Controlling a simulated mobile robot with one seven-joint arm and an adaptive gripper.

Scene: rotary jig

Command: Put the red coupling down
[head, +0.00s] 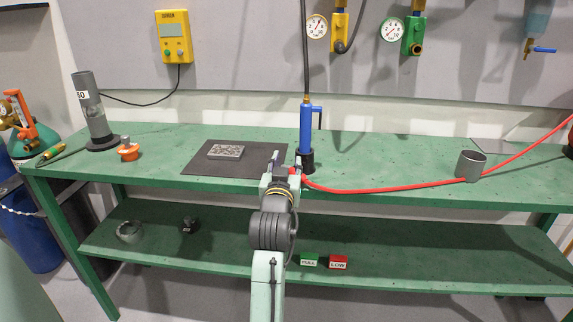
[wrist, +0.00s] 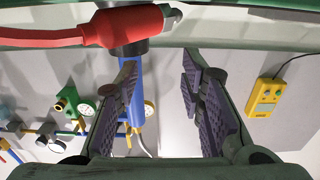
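The red coupling (wrist: 130,25) is at the end of the red hose, near the top of the wrist view, with a grey metal tip on its right. In the head view only a small red part of the coupling (head: 297,169) shows beside my gripper (head: 286,161), at the bench's front edge. My gripper (wrist: 161,68) has its two dark padded fingers spread wide, with nothing between them. The coupling lies beyond the fingertips, not between them. I cannot tell whether it rests fully on the bench.
A blue cylinder (head: 306,130) in a black base stands just behind my gripper. The red hose (head: 400,188) runs right past a grey cup (head: 470,166). The bench (head: 400,155) between is clear.

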